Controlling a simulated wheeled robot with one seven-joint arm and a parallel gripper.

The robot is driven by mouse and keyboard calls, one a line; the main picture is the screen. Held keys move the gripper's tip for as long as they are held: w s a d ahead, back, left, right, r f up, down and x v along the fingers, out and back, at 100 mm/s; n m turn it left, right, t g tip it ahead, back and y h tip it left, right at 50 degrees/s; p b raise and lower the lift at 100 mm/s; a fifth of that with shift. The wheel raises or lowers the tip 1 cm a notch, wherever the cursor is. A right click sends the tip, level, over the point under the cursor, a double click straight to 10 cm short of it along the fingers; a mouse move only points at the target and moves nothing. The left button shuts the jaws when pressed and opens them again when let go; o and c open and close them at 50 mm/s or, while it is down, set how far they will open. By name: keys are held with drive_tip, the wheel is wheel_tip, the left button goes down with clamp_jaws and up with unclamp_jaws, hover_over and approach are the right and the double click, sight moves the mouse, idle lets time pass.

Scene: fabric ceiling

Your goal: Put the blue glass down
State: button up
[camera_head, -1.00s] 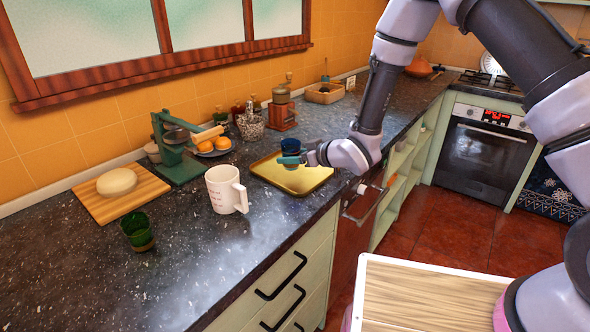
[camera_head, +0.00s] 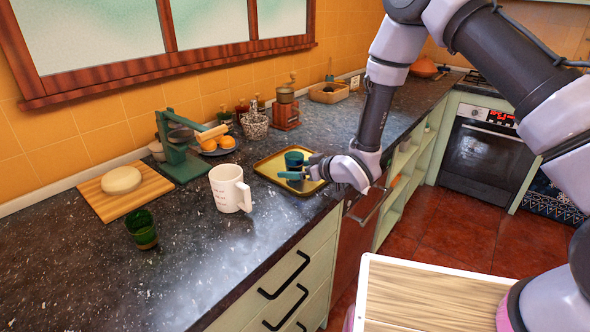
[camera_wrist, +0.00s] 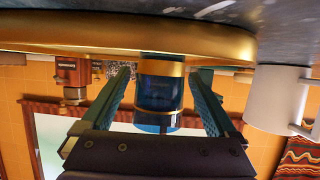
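The blue glass (camera_head: 294,158) is small and dark blue and stands upright on the gold tray (camera_head: 268,166) on the counter. My gripper (camera_head: 296,169) is low over the tray, with its teal fingers apart around the glass. In the upside-down wrist view, the blue glass (camera_wrist: 158,92) is between the two fingers of my gripper (camera_wrist: 162,80), with a gap on each side. The rim of the gold tray (camera_wrist: 100,38) runs across the top there, and the glass meets it.
A white mug (camera_head: 228,188) stands left of the tray, near the counter's front edge. A green glass (camera_head: 142,229), a board with a pale round item (camera_head: 122,181), a green press (camera_head: 180,150) and a plate of oranges (camera_head: 218,146) are farther left. The front-left counter is clear.

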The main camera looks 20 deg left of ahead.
drive_tip(key=shift+r, duration=0.2)
drive_tip(key=v, duration=1.2)
drive_tip(key=w+d+r+m+t+h, duration=0.3)
drive_tip(key=w+d+r+m+h, duration=0.15)
drive_tip(key=w+d+r, duration=0.55)
drive_tip(key=d+r+m+h, duration=0.4)
drive_tip(key=d+r, duration=0.6)
drive_tip(key=d, duration=0.2)
drive_tip(key=s+d+r+m+h, duration=0.2)
drive_tip(key=s+d+r+m, duration=0.2)
drive_tip(key=s+d+r, duration=0.5)
drive_tip(key=s+d+r+m, duration=0.2)
drive_tip(key=s, duration=0.5)
drive_tip(key=s+d+r+m+g, duration=0.1)
drive_tip(key=s+d+r+m, duration=0.1)
drive_tip(key=s, duration=0.5)
drive_tip(key=shift+s+d+r+m+g, duration=0.2)
drive_tip(key=shift+d+r+m+g, duration=0.15)
drive_tip(key=shift+d, duration=0.3)
